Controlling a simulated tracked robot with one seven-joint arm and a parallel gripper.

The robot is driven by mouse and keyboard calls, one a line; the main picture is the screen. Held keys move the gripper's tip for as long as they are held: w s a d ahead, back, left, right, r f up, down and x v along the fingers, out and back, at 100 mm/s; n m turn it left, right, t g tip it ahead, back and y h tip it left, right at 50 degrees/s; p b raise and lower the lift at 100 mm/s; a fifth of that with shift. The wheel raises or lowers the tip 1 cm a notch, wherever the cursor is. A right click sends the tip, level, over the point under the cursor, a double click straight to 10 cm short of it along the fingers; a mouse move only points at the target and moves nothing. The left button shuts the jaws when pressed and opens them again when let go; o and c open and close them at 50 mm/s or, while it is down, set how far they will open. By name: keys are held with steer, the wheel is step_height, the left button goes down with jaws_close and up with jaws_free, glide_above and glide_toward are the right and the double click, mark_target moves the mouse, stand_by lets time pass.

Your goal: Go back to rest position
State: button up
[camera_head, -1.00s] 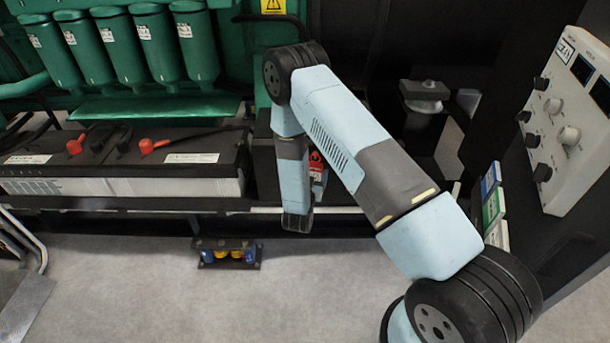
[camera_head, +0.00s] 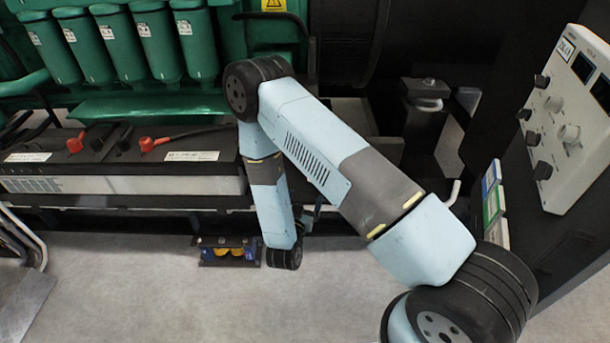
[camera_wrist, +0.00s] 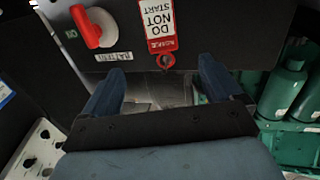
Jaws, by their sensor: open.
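My gripper (camera_wrist: 165,95) shows in the wrist view with its two blue fingers spread wide apart and nothing between them. A red and white "DO NOT START" tag (camera_wrist: 160,22) hangs on a dark panel (camera_wrist: 120,52) just beyond the fingers, with a red ring at its end. It is apart from the fingers. A red rotary handle (camera_wrist: 86,26) sits on the same panel to the left, above a label reading "BATTERY". In the head view my arm bends down in front of the green engine, and my gripper is hidden behind it.
Batteries (camera_head: 110,183) with red terminals lie on a rack at the left. Green engine cylinders (camera_head: 150,40) stand behind. A small block with blue and yellow parts (camera_head: 228,250) is on the floor. A grey control panel (camera_head: 570,120) stands at the right. The front floor (camera_head: 130,290) is clear.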

steer(key=w+r+m+g+y, duration=0.2)
steer(key=w+r+g+y, duration=0.15)
steer(key=w+r, duration=0.9)
steer(key=s+d+r+n+g+y, duration=0.1)
steer(key=s+d+r+y, duration=0.1)
steer(key=r, duration=0.7)
steer(key=s+d+r+n+g+y, duration=0.1)
steer(key=s+d+r+g, duration=0.1)
steer(key=r, duration=0.7)
steer(key=s+d+r+n+g, duration=0.1)
steer(key=s+d+r, duration=0.4)
steer(key=s, duration=0.5)
steer(key=s+d+r+n+g+h, duration=0.1)
steer(key=s+d+r+g, duration=0.1)
steer(key=s+d+r, duration=0.4)
steer(key=s+d+r+n+g, duration=0.1)
steer(key=s+d+r, duration=0.5)
steer(key=s, duration=1)
steer(key=shift+d+g, duration=0.2)
steer(key=shift+g, duration=0.35)
